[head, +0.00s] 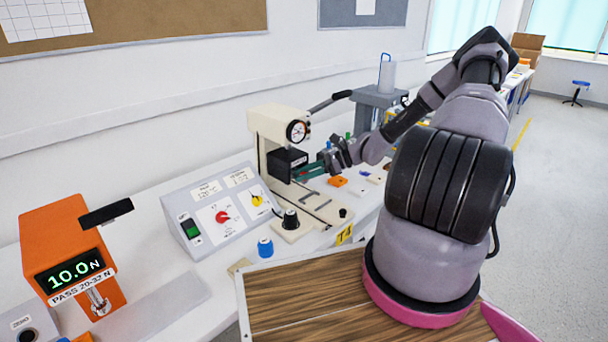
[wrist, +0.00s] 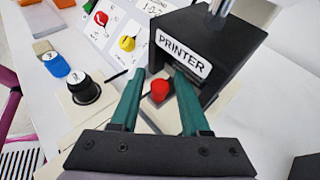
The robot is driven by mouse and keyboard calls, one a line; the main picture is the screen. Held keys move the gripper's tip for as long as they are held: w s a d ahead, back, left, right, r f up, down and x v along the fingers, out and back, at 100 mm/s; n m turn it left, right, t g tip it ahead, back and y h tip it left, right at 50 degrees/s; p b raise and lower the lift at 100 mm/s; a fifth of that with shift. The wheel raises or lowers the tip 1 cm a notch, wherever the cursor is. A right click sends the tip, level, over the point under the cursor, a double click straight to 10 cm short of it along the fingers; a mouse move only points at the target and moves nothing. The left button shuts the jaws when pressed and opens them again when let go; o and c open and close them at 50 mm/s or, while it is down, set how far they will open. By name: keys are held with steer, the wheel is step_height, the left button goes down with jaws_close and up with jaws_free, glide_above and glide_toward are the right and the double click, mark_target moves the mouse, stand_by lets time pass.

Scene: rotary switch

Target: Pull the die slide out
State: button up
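The cream press (head: 268,128) stands on the bench with a black head, labelled PRINTER in the wrist view (wrist: 205,48). A red knob (wrist: 160,89) shows low in front of that head; it looks like the die slide's handle, but the slide itself is mostly hidden under the head and behind my fingers. My gripper (wrist: 159,72) has two green fingers, spread one on each side of the red knob, with visible gaps. In the head view my gripper (head: 299,176) is low beside the black head, and the red knob is hidden.
A black knob (head: 290,218) stands on a cream block left of the press base, with a blue cap (head: 265,247) nearby. A control box (head: 222,208) has red and yellow dials. An orange gauge (head: 72,255) reads 10.0 N. A lever (head: 330,101) sticks out above the press.

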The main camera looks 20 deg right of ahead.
jaws_close()
stand_by(1.2)
